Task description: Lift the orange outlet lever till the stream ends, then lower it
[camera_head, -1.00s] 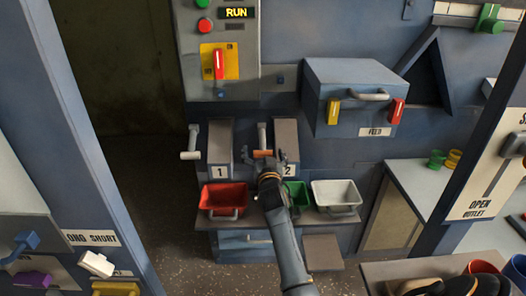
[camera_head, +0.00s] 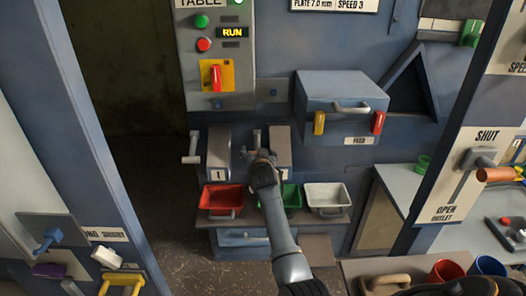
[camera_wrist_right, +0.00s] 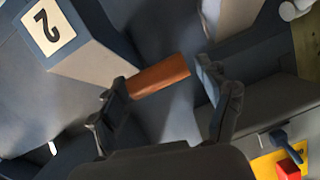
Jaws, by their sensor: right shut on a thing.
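An orange crossbar handle (camera_wrist_right: 160,75) at chute 2 lies between the fingers of my right gripper (camera_wrist_right: 165,105) in the right wrist view, and the gripper is shut on it. In the head view my right gripper (camera_head: 262,160) covers most of this handle. Another lever, with an orange grip (camera_head: 497,174), stands at the right on a plate (camera_head: 464,190) marked SHUT at the top and OPEN OUTLET at the bottom; its grip is near the upper part. No gripper is at that lever. I see no stream clearly. My left gripper is not in view.
Red (camera_head: 221,198), green (camera_head: 291,197) and white (camera_head: 328,198) bins stand on a shelf below the chutes. A pale-handled lever (camera_head: 192,148) is at chute 1. A blue feed box (camera_head: 335,95) is above right. A frame post stands at the right.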

